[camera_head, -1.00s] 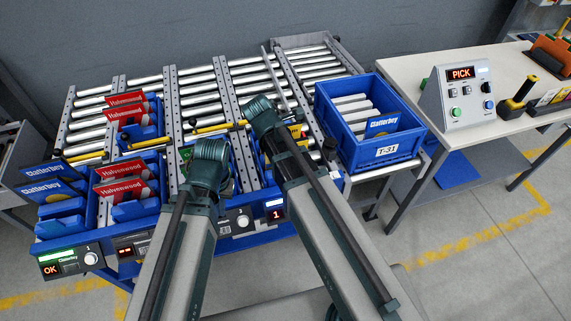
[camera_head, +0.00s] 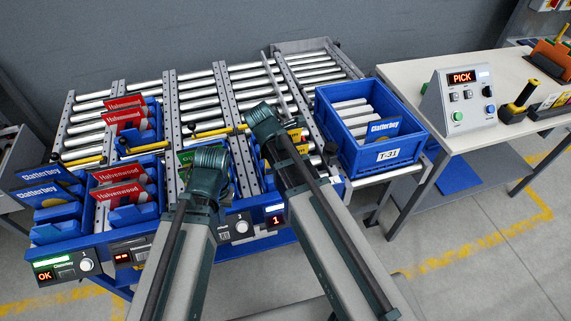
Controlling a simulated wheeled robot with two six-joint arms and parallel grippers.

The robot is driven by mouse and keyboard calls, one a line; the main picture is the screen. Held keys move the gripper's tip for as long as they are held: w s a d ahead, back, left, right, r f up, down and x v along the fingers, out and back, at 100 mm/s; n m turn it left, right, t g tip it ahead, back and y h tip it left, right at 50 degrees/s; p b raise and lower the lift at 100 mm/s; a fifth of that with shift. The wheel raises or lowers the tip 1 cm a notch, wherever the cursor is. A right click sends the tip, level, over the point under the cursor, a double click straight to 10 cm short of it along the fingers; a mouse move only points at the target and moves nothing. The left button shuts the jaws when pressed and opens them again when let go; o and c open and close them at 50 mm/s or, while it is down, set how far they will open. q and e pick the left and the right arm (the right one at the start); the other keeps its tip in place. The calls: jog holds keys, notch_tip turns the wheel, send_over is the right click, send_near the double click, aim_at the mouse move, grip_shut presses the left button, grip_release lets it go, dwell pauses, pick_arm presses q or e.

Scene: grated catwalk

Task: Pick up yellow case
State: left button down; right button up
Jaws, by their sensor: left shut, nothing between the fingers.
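A yellow case (camera_head: 296,136) shows only in part, in a blue bin in the right-hand lane of the roller rack. My right arm (camera_head: 292,165) covers most of it. My left gripper (camera_head: 209,160) is at the end of the left arm, over the lane to the left of that case. It is shut and empty, and its fingertips are hard to make out behind the wrist. My right arm ends above the rack beside the yellow case, and its fingers are hidden behind the wrist. A blue tote (camera_head: 402,154) marked T-31 stands right of the lanes, with a blue Clatterbey case (camera_head: 383,129) inside.
Red Halvenwood cases (camera_head: 122,173) and blue Clatterbey cases (camera_head: 46,194) stand in the left lanes. A green case (camera_head: 186,156) is partly behind my left wrist. A table on the right holds a PICK control box (camera_head: 459,98) and a black-and-yellow tool (camera_head: 518,101).

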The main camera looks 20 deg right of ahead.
grip_shut()
jog(key=shift+r, duration=0.15)
dwell(0.4)
